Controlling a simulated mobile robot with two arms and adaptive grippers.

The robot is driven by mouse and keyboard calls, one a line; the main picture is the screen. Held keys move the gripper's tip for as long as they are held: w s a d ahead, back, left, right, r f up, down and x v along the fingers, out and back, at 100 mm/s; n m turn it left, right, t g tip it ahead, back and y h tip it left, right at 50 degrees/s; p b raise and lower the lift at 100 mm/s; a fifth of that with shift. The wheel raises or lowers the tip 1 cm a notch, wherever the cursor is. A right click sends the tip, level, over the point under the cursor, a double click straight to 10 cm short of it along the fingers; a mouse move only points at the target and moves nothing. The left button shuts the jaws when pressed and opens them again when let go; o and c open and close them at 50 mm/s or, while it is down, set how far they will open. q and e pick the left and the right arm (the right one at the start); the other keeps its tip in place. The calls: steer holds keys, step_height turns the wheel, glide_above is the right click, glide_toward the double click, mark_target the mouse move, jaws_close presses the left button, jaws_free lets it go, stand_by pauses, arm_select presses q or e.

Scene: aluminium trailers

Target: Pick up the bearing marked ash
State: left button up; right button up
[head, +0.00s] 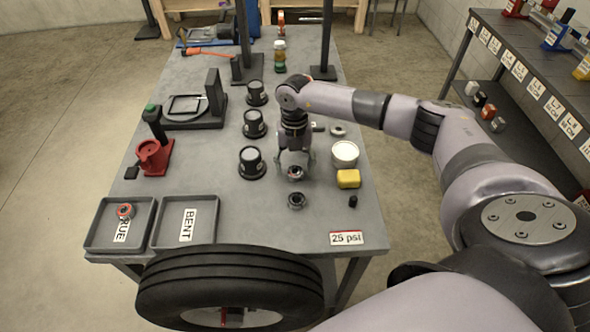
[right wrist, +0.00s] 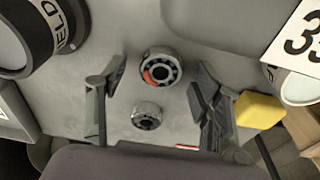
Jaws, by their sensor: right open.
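My right gripper (head: 296,164) is open and points down over the grey table. In the right wrist view its fingers (right wrist: 157,72) stand on either side of a dark ring bearing with a red-orange patch (right wrist: 160,70); this bearing (head: 295,173) also shows below it in the head view. A second, plain dark bearing (head: 296,201) lies nearer the table's front and shows in the right wrist view (right wrist: 147,116). Another ring-like part (head: 338,130) lies farther back. A red-marked bearing (head: 125,211) sits in the TRUE tray. No ash mark is readable. My left gripper is not in view.
TRUE (head: 91,240) and BENT (head: 158,240) trays lie front left. Several black cylinders (head: 252,162) stand left of the gripper. A white-topped can (head: 345,153) and yellow block (head: 348,179) stand close right. A tyre (head: 230,268) stands at the front edge.

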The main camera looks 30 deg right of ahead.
mark_target(295, 171)
steer(key=shift+f, duration=0.45)
steer(key=c, duration=1.3)
steer(key=shift+r, duration=0.1)
step_height(295, 171, up, 20)
steer(key=b, duration=0.3)
steer(key=shift+b, duration=0.35)
